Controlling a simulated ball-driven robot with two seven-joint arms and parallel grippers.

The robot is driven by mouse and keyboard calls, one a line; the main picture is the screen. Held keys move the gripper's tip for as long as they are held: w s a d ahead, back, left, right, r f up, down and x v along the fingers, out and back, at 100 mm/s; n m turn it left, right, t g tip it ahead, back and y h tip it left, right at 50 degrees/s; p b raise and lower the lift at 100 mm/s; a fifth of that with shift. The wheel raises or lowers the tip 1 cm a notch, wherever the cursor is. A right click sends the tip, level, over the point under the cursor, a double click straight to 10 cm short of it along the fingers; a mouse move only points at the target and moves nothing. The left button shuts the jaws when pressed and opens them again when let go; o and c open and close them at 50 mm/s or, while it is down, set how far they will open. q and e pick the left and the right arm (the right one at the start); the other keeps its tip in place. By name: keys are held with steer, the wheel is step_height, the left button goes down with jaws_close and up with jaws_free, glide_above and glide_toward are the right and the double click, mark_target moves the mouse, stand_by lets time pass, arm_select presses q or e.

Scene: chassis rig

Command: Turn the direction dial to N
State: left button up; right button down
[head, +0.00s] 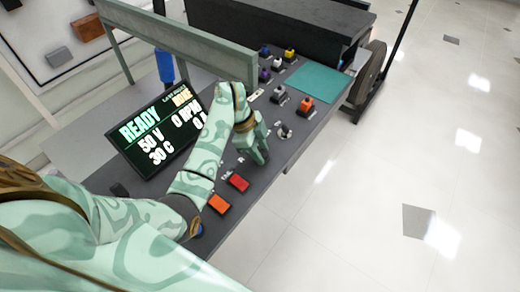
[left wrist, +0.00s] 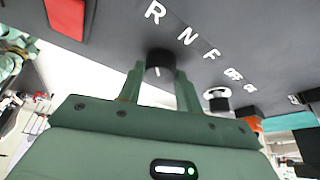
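The direction dial (left wrist: 160,66) is a black round knob in the left wrist view, with a short white mark on its near side. White letters R, N (left wrist: 185,36) and F curve past it on the dark panel. I cannot tell for sure which letter the mark points to. My left gripper (left wrist: 160,75) has one green finger on each side of the knob, with no clear gap at either side. In the head view my left gripper (head: 262,158) reaches down onto the panel and hides the dial. My right gripper is in neither view.
The console panel (head: 312,133) carries a red button (head: 238,182), an orange button (head: 219,204), a key-like silver switch (head: 284,130) and several coloured switches beyond. A screen (head: 160,130) reading READY stands to the left. Open floor lies right.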

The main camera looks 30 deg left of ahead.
arm_select(q)
steer(key=shift+d+r+m+p, duration=0.1)
steer(key=shift+r+m+p, duration=0.25)
steer(key=shift+p, duration=0.45)
steer(key=shift+w+f+m+g+p, duration=0.1)
steer(key=shift+m+g+p, duration=0.4)
steer(key=shift+m+p, duration=0.25)
steer(key=shift+f+m+g+p, duration=0.15)
steer(key=shift+m+g+p, duration=0.3)
steer(key=shift+m, duration=0.75)
steer(key=shift+w+m+g+y, duration=0.15)
steer(key=shift+m+g, duration=0.25)
steer(key=shift+m, duration=0.6)
steer(key=shift+m+g+y, duration=0.15)
steer(key=shift+m+g, duration=0.2)
steer(key=shift+m, duration=0.65)
steer(key=shift+f, duration=0.1)
steer(key=o, duration=1)
steer(key=p+v, duration=0.4)
steer(key=v, duration=0.8)
steer(key=shift+p, duration=0.35)
